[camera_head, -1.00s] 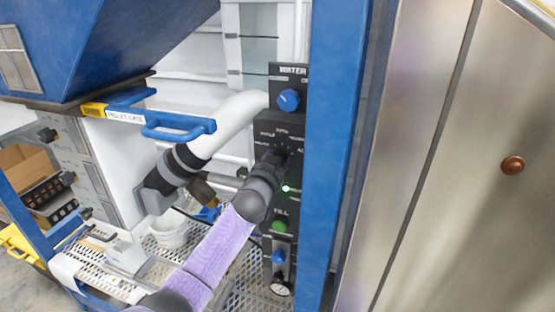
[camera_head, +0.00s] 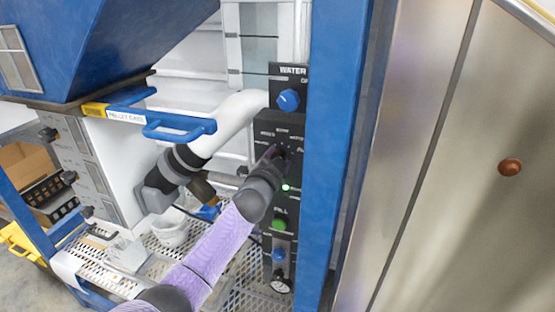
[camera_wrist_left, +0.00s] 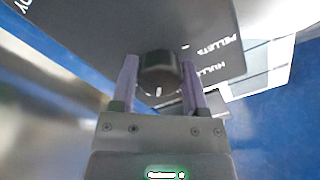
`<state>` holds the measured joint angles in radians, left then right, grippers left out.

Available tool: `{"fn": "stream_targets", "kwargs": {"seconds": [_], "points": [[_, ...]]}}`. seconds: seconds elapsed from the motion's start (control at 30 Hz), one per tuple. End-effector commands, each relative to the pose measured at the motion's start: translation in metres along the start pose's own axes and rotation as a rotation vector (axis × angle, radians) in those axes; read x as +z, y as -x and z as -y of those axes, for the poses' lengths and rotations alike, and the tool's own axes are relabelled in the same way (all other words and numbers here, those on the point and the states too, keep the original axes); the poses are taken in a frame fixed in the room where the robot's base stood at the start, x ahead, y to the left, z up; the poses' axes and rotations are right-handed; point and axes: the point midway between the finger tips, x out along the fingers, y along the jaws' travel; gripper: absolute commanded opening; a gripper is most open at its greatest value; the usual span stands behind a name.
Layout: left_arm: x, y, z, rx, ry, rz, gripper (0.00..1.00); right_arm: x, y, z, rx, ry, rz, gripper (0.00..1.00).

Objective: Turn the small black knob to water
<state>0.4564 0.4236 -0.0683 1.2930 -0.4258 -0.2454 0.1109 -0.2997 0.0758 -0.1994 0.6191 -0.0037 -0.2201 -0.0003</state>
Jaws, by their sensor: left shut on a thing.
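The small black knob (camera_wrist_left: 158,72) sits on a dark panel with white labels around it, including "PELLETS" and "HULLS" in the left wrist view. My left gripper (camera_wrist_left: 159,65) has one purple finger on each side of the knob and is shut on it. In the head view my left gripper (camera_head: 278,153) is at the dial on the black control panel (camera_head: 264,130) and mostly hides the knob. Which label the knob's mark points to is hard to tell. My right gripper is not in view.
Above the dial is a blue knob (camera_head: 289,100) under a "WATER" label. Below are a lit green lamp (camera_head: 285,187), a green "FILL" button (camera_head: 279,224) and a blue button (camera_head: 278,255). A blue post (camera_head: 333,150) stands close on the right, and a blue pellet-gate handle (camera_head: 180,127) on the left.

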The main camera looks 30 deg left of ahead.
Motion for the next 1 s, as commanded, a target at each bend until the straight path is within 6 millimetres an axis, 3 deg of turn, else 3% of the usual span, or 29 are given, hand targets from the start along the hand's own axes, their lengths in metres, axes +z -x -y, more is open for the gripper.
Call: {"fn": "stream_targets", "kwargs": {"seconds": [0.37, 0.4, 0.53, 0.87, 1.0], "points": [[0.0, 0.0, -0.001, 0.001, -0.004, 0.001, 0.0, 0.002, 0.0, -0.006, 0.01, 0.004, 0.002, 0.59], [0.0, 0.0, -0.001, 0.001, -0.004, 0.001, 0.64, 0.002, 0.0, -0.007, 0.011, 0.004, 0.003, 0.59], [0.0, 0.0, 0.0, 0.001, -0.003, 0.0, 0.92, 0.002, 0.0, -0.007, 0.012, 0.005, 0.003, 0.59], [0.0, 0.003, 0.0, 0.0, -0.003, 0.0, 0.93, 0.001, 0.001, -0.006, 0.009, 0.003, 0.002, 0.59], [0.0, 0.023, 0.0, 0.003, -0.004, 0.0, 0.93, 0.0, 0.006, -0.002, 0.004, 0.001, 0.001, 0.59]]}}
